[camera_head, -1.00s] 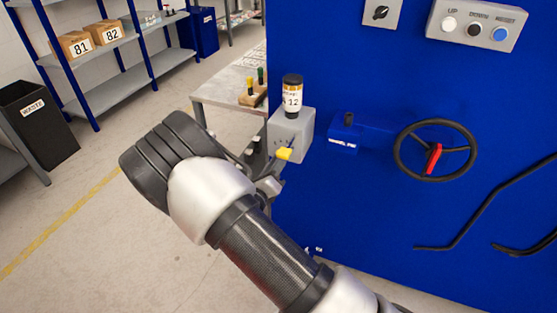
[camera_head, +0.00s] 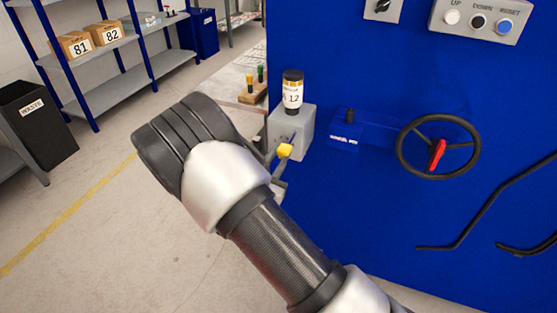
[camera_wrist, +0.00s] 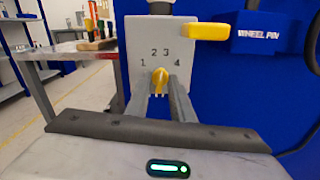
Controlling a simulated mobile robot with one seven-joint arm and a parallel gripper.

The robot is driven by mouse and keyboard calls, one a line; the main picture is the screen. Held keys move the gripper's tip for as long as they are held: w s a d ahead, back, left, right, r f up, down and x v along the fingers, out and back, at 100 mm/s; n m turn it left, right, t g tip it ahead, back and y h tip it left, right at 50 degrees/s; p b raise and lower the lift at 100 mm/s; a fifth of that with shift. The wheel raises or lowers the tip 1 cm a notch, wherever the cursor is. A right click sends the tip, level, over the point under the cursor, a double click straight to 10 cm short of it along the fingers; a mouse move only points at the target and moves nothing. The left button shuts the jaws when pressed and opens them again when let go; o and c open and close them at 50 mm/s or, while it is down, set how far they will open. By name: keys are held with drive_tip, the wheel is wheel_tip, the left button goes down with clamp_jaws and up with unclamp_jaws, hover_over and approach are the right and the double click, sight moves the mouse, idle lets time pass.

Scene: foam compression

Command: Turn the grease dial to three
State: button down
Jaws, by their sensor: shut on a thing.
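The grey grease box (camera_head: 304,137) is fixed to the left end of the blue machine. In the wrist view its face (camera_wrist: 139,36) carries the numbers 1 to 4 in an arc. The yellow dial (camera_wrist: 160,79) sits below the numbers, pointing up roughly between 2 and 3; the exact setting is hard to tell. My gripper (camera_wrist: 160,88) is shut on the dial, one finger on each side.
A bottle (camera_head: 292,92) marked 12 stands on the box. The blue wheel pin block (camera_head: 345,130) and black handwheel (camera_head: 438,147) are to the right. A table (camera_head: 232,92) with coloured-handled tools stands behind, left.

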drive_tip(key=shift+m+b, duration=0.45)
drive_tip(key=shift+m, duration=0.65)
drive_tip(key=c, duration=1.9)
unclamp_jaws()
drive_tip(key=shift+s, duration=0.1)
drive_tip(key=p+v, duration=0.2)
drive_tip(key=v, duration=1.5)
drive_tip(key=shift+s, duration=0.15)
drive_tip(key=shift+a, duration=0.1)
